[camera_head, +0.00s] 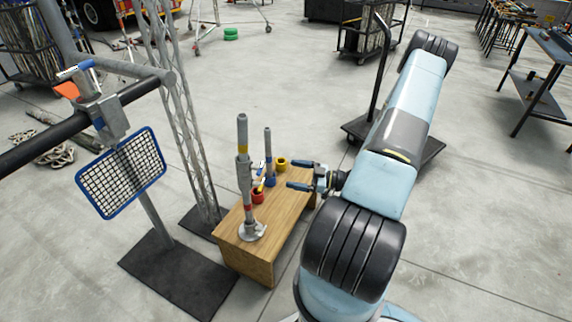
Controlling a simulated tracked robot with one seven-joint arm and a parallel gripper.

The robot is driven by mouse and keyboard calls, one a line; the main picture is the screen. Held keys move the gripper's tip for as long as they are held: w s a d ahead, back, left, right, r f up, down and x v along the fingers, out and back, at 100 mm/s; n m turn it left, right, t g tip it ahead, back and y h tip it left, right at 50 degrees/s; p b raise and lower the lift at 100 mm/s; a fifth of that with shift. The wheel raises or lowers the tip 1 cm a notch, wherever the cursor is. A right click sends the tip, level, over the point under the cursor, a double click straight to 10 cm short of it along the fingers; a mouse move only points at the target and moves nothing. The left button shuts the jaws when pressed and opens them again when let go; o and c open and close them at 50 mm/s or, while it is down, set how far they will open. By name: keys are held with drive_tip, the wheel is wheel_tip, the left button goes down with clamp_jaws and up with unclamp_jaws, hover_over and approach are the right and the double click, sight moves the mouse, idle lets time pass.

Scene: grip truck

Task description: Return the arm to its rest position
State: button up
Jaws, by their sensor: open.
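My arm, light blue and black, rises from the bottom of the picture, with its elbow at the upper right. My gripper (299,176) points left over the right edge of a wooden box table (276,226). Its two blue-tipped fingers are apart, with nothing seen between them. On the table a grey metal post (243,180) stands upright on a round base. Behind it are a thinner grey post (268,150) with a blue base, a red ring-like piece (257,196) and a yellow one (281,163). The yellow piece is just left of the gripper; whether they touch I cannot tell.
A lattice truss (184,110) stands left of the table. A blue-framed mesh panel (121,172) and a horizontal black pipe (70,130) with a clamp are nearer left. A black cart (428,150) stands behind my arm.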

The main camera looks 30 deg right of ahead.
drive_tip(key=s+a+r+n+g+h, duration=0.2)
drive_tip(key=a+r+n+g, duration=0.2)
drive_tip(key=r+n, duration=0.55)
drive_tip(key=s+a+r+n+g+h, duration=0.1)
drive_tip(key=a+r+n+g, duration=0.4)
drive_tip(key=n, duration=0.7)
drive_tip(key=s+a+r+n+g+h, duration=0.2)
drive_tip(key=r+n+g, duration=0.2)
drive_tip(key=r+n, duration=0.6)
drive_tip(key=s+a+r+n+t+h, duration=0.1)
drive_tip(key=s+r+n+t+h, duration=0.2)
drive_tip(key=s+r+n, duration=0.4)
drive_tip(key=s+a+r+n+t+h, duration=0.2)
drive_tip(key=s+r+n+t+h, duration=0.2)
drive_tip(key=r+n, duration=0.8)
drive_tip(key=shift+s+r+n+h, duration=0.3)
drive_tip(key=shift+s+n+h, duration=1.05)
drive_tip(key=shift+n, duration=3.2)
drive_tip(key=shift+s, duration=0.15)
